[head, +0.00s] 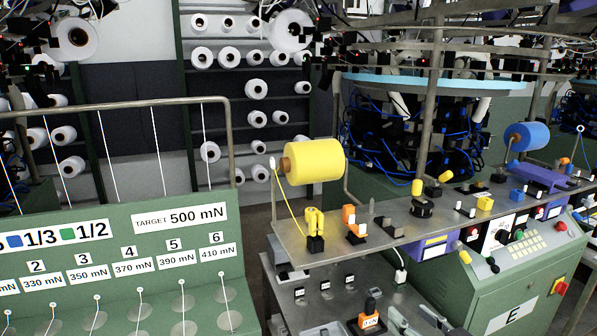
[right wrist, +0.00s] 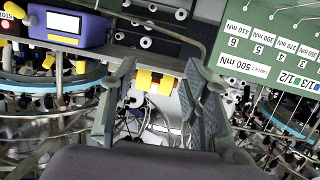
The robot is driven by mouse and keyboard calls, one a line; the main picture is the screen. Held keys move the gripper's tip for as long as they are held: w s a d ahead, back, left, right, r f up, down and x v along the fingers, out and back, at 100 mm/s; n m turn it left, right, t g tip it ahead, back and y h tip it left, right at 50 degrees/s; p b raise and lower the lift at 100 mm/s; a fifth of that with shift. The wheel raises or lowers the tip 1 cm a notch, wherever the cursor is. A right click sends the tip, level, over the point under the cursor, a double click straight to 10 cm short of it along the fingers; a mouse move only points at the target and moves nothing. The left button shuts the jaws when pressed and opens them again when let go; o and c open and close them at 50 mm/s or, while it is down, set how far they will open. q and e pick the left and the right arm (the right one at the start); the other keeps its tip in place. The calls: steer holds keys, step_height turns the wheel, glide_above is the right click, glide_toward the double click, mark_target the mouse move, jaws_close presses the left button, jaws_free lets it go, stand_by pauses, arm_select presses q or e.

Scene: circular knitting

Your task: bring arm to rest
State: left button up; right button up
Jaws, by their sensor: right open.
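My right gripper (right wrist: 158,78) shows in the right wrist view, which sees the place upside down. Its two grey fingers stand wide apart, and nothing is held between them. Beyond the gap between the fingers, the yellow yarn cone (right wrist: 152,82) with its brown core shows in the background. In the head view, grey parts at the bottom edge near the orange labelled piece may be my right gripper, but I cannot tell for sure. My left gripper does not show in either view.
The yellow cone (head: 314,161) sits above a metal shelf (head: 372,228) with knobs and yarn guides. The green tension panel (head: 120,240) stands at left. A green control box (head: 510,280) stands at right. The knitting machine's blue ring (head: 430,84) is behind.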

steer(key=s+f+m+g+h, duration=0.1)
steer(key=s+f+g, duration=0.2)
steer(key=s+f, duration=0.4)
steer(key=s+f+g+h, duration=0.2)
steer(key=s+f+g, duration=0.15)
steer(key=f, duration=0.65)
steer(key=s+f+g, duration=0.2)
steer(key=s+f, duration=0.2)
steer(key=s, duration=0.3)
steer(key=s+f+g, duration=0.3)
steer(key=s+f, duration=0.1)
steer(key=s, duration=0.4)
step_height(320, 180, down, 29)
steer(key=g+b, duration=0.1)
steer(key=b, duration=0.1)
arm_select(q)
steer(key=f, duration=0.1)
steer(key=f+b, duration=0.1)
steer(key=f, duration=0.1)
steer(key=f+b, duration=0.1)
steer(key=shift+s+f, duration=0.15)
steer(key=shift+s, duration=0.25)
arm_select(e)
steer(key=s+d+f+g+h, duration=0.1)
steer(key=s+d+f, duration=0.2)
steer(key=s+f, duration=1.4)
steer(key=shift+d+f, duration=0.2)
steer(key=shift+f, duration=0.1)
